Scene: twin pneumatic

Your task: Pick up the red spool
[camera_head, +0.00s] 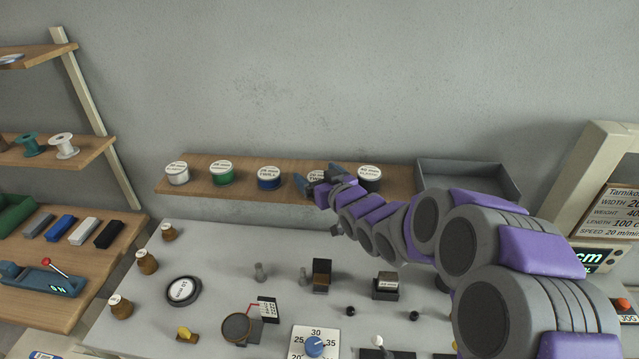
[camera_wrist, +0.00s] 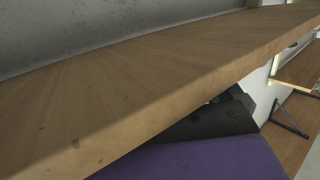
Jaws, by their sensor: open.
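Several round spools with white labelled tops stand in a row on the wooden wall shelf (camera_head: 400,184). I make out a white one (camera_head: 177,173), a green one (camera_head: 222,173), a blue one (camera_head: 269,178) and a black one (camera_head: 369,178). Another labelled spool (camera_head: 318,175) is mostly hidden behind my gripper, and its colour cannot be made out. No red spool is plainly visible. My gripper (camera_head: 313,184) is open at the shelf's front, between the blue and black spools. The wrist view shows bare shelf wood (camera_wrist: 130,85) above a dark finger; no spool shows there.
A grey open tray (camera_head: 468,181) sits at the shelf's right end. Below, a pale table (camera_head: 220,255) holds brown jars, a dial and small weights. Wooden shelves at left carry a green spool (camera_head: 31,144) and a white spool (camera_head: 64,146).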

